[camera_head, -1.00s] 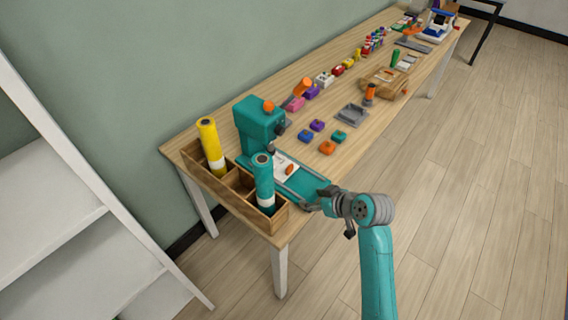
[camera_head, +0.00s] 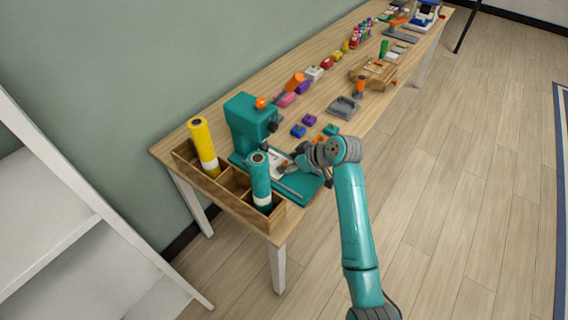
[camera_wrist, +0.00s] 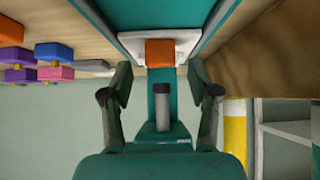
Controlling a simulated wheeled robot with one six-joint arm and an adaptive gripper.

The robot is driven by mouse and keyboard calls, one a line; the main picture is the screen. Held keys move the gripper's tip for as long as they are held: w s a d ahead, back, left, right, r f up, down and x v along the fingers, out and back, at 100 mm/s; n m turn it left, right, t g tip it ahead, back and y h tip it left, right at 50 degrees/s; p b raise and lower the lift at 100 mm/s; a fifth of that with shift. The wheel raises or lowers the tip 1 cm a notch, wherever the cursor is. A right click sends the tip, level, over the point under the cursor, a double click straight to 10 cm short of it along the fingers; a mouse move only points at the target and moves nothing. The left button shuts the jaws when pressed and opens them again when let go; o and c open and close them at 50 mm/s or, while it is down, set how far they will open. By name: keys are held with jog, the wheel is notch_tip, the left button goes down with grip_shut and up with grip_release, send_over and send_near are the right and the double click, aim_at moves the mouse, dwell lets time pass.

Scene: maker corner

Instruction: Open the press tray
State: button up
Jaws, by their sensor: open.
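The teal press (camera_head: 246,122) stands at the near end of the table, with an orange knob on top. Its teal tray (camera_head: 305,187) extends toward the front edge and bears a white plate (camera_head: 275,165). In the wrist view an orange block (camera_wrist: 160,52) sits on the white plate (camera_wrist: 185,45). My gripper (camera_head: 288,165) is low over the tray, in front of the press head. In the head view my gripper and wrist hide the orange block. I cannot tell whether the fingers touch anything.
A wooden box (camera_head: 232,204) beside the press holds a yellow roll (camera_head: 203,146) and a teal roll (camera_head: 259,180). Small coloured blocks (camera_head: 298,131) and a grey tray (camera_head: 343,107) lie beyond the press. The floor in front of the table is clear.

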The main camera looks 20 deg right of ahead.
aim_at(285, 163)
jog(key=shift+x, duration=1.65)
